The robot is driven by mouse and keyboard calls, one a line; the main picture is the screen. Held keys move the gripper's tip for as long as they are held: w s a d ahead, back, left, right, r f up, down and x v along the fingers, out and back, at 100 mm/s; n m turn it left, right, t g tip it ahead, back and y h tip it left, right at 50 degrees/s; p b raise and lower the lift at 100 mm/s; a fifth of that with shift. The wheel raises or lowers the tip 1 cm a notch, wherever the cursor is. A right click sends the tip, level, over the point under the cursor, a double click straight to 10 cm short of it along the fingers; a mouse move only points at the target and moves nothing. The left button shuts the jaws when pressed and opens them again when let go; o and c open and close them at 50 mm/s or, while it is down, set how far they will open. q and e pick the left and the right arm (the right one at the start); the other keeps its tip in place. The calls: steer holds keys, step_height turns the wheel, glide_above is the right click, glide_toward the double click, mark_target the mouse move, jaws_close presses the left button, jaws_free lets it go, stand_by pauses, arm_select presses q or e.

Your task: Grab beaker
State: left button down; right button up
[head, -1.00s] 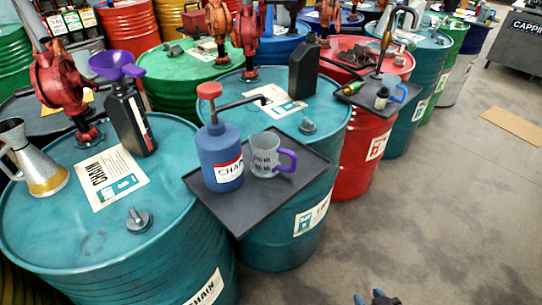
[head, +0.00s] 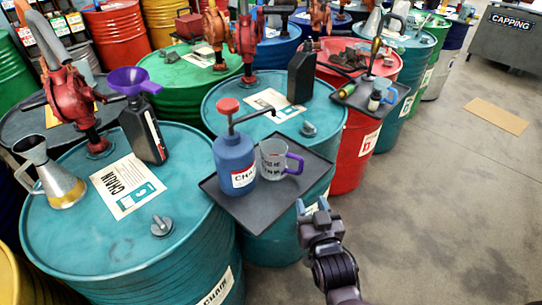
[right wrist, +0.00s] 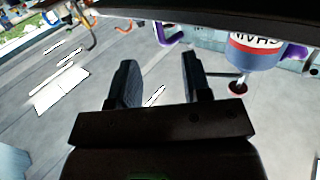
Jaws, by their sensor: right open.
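The clear beaker (head: 271,161) with a purple handle stands upright on a dark tray (head: 262,204), right beside a blue pump bottle (head: 234,158) labelled CHAIN. My right gripper (head: 312,207) is open and empty, just off the tray's right front edge, apart from the beaker. In the right wrist view, my right gripper (right wrist: 160,68) shows its two fingers spread with nothing between them. The beaker's purple handle (right wrist: 170,38) is at the top there, and the upside-down pump bottle (right wrist: 255,52) is at the top right. My left gripper is not in view.
The tray juts from a teal drum (head: 268,112). Another teal drum (head: 90,235) at the left carries a metal jug (head: 52,178) and a black bottle (head: 143,130) with a purple funnel. A red drum (head: 354,150) stands behind. The floor (head: 430,210) at right is open.

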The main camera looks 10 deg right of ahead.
mark_target(301, 170)
steer(key=shift+t, duration=0.3)
steer(key=shift+w+d+r, duration=0.1)
steer(key=shift+w+d, duration=0.05)
steer(key=shift+w, duration=2.55)
steer(key=shift+w+d+r, duration=0.1)
steer(key=shift+w, duration=2.55)
jaws_close()
